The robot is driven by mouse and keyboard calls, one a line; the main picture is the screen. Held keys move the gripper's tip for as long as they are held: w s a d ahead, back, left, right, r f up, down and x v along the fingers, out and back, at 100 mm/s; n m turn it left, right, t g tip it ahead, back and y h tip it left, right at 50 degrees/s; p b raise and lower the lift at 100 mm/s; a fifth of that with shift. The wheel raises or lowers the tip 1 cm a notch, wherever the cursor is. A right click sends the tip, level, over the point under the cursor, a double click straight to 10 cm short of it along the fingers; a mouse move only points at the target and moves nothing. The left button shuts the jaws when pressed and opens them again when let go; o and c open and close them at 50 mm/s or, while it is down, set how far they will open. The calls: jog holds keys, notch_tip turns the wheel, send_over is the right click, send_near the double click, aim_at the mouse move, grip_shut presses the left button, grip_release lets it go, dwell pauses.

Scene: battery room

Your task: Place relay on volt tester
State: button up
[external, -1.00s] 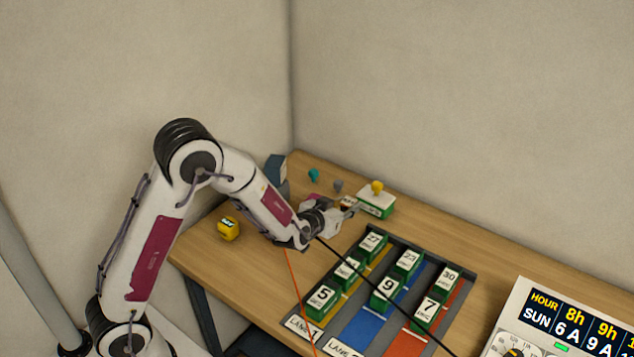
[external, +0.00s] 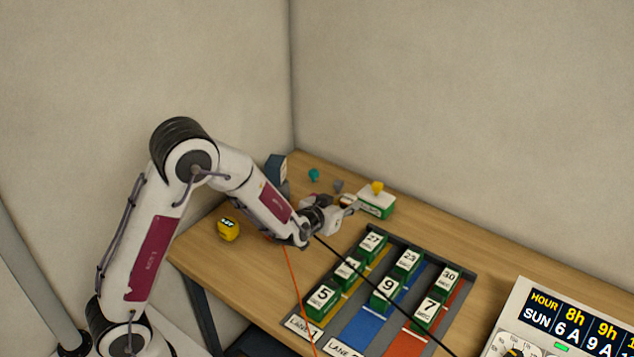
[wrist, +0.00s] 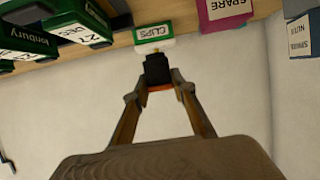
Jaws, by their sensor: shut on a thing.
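My gripper (external: 350,210) is over the back of the wooden table, in front of a white and green box. In the wrist view its two fingers (wrist: 158,84) are shut on a small dark block with an orange edge, which I take to be the relay (wrist: 157,69). The block is hard to make out in the external view. A yellow device with a dark display, probably the volt tester (external: 228,229), sits on the table to the left of my forearm, apart from the gripper. It is not in the wrist view.
The CLIPS box (external: 376,205) with a yellow knob is close beside the gripper. Numbered green batteries (external: 385,292) fill a lane rack on the right. Bare table surrounds the yellow device.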

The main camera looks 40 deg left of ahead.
jog(key=shift+w+a+r, duration=0.1)
jog(key=shift+a+r, duration=0.2)
jog(key=shift+r, duration=0.25)
jog(key=s+a+r+n+y, duration=0.2)
jog(key=a+r+n+y, duration=0.15)
jog(key=a, duration=0.45)
jog(key=r+n+g+y, duration=0.2)
jog(key=n+g+y, duration=0.6)
jog(key=n, duration=0.2)
send_over(229, 226)
jog(key=shift+f+m, duration=0.25)
jog(key=shift+m, duration=0.1)
jog(key=shift+f, duration=0.15)
jog(key=shift+f, duration=2.8)
jog(key=shift+f, duration=2.05)
